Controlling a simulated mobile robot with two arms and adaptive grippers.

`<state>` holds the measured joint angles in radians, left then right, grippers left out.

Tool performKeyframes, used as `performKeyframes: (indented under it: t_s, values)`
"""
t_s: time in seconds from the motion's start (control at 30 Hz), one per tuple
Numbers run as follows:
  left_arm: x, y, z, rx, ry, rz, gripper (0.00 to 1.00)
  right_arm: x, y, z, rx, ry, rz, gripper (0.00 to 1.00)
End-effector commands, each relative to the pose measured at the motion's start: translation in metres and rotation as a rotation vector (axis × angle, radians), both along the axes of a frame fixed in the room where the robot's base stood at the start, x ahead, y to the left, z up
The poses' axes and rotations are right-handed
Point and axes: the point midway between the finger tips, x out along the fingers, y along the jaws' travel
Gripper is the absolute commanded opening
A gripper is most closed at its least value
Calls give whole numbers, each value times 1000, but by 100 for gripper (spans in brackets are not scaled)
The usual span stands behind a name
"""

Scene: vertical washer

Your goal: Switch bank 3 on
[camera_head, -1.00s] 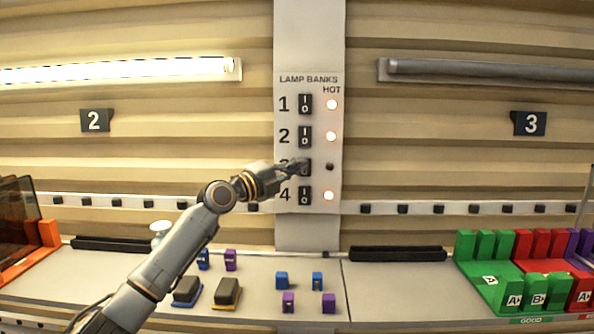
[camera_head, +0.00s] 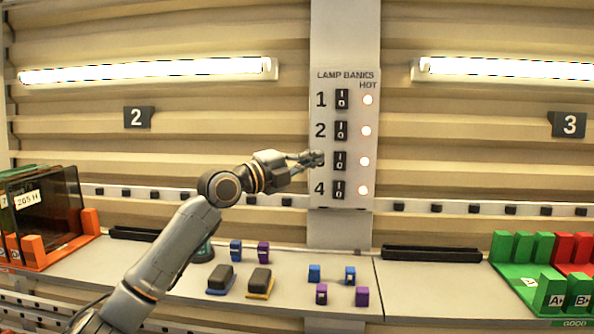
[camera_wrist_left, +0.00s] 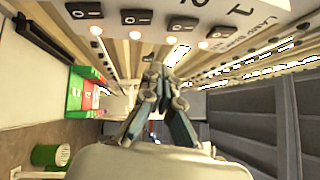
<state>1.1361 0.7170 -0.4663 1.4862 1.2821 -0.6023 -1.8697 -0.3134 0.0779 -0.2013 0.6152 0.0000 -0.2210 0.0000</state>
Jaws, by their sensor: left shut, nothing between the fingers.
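The white lamp banks panel (camera_head: 345,200) hangs on the wall with a column of black rocker switches. The bank 3 switch (camera_head: 340,161) sits third from the top, and the red-white indicator (camera_head: 364,161) beside it glows. The tube lamp over sign 3 (camera_head: 510,68) is lit. My left gripper (camera_head: 316,158) is shut and empty, just left of the bank 3 switch and apart from it in the picture; it covers the numeral 3. In the left wrist view the shut fingers (camera_wrist_left: 155,70) point toward the panel, with the switches along the top. My right gripper is not in view.
Below the panel is a grey bench (camera_head: 420,290) with blue and purple blocks (camera_head: 314,273) and black-topped pads (camera_head: 260,281). Green racks (camera_head: 517,248) stand right, an orange rack (camera_head: 55,250) left. The air before the wall is clear.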

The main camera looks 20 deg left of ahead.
Motion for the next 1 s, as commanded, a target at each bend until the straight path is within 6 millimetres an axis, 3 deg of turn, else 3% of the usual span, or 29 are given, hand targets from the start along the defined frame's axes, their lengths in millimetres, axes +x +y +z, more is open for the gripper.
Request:
performKeyframes:
  t_s: [0.1, 0.3, 0.67, 1.0]
  values:
    - [-18, 10, -1, 3, -2, 1, 0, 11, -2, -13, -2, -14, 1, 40]
    - [-32, 18, 3, 1, 0, 0, 0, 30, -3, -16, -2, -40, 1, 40]
    - [-33, 18, 5, 1, 1, -1, 0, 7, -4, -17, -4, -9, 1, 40]
    - [-33, 19, 5, 0, 0, 0, 0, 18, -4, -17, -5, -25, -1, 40]
